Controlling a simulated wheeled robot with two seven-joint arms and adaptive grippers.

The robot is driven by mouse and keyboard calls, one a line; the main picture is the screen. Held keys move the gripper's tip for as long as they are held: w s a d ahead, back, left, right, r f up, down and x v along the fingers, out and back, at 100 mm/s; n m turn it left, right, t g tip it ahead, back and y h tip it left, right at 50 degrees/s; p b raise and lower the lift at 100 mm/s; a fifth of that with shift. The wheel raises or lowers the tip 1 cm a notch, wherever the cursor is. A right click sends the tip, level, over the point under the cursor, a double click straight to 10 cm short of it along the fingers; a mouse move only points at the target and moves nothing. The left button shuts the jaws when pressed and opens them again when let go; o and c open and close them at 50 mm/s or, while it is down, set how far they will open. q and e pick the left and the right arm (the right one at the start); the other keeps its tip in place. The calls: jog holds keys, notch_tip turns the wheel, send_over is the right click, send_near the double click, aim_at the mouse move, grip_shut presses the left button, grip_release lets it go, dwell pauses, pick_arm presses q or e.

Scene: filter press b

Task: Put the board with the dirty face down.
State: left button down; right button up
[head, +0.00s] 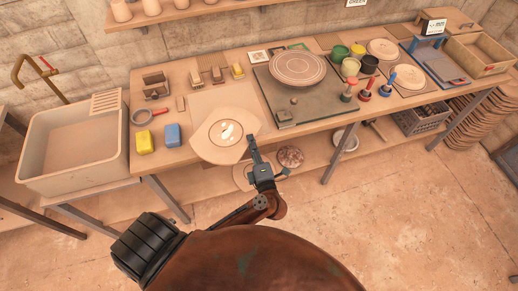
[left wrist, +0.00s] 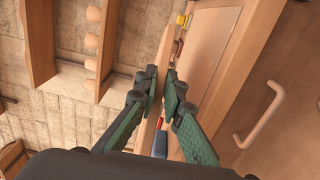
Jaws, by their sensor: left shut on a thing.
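A pale board (head: 204,148) with cut corners is at the front edge of the bench in the head view. The face turned to the head camera carries a ringed disc with a white patch (head: 226,132) in its middle. My left gripper (head: 251,141) is shut on the board's right edge. In the left wrist view the fingers (left wrist: 167,92) pinch the board, which shows edge-on as a thin tan strip (left wrist: 148,130). The board's other face is hidden. Whether the board touches the bench is unclear. My right gripper is not in view.
On the bench (head: 180,200), yellow (head: 145,143) and blue (head: 172,134) blocks lie left of the board. A dark slab with a round plate (head: 297,68) stands to the right, with paint pots (head: 350,67) beyond. A large basin (head: 72,150) is at far left.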

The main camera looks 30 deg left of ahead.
pick_arm(q)
jog(key=w+d+f+b, duration=0.1)
jog(key=w+f, duration=0.2)
jog(key=f, duration=0.4)
jog(key=shift+w+f+b, duration=0.15)
jog(key=shift+b, duration=0.2)
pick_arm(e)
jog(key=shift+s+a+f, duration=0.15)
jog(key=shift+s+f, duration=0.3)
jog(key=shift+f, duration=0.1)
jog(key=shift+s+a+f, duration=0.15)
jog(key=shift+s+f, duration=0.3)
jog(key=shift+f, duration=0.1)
pick_arm(q)
jog(key=shift+f, duration=0.1)
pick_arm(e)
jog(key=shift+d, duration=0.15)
pick_arm(q)
jog(key=shift+f, duration=0.35)
jog(key=c, duration=2)
grip_release()
jog(key=shift+c, duration=0.2)
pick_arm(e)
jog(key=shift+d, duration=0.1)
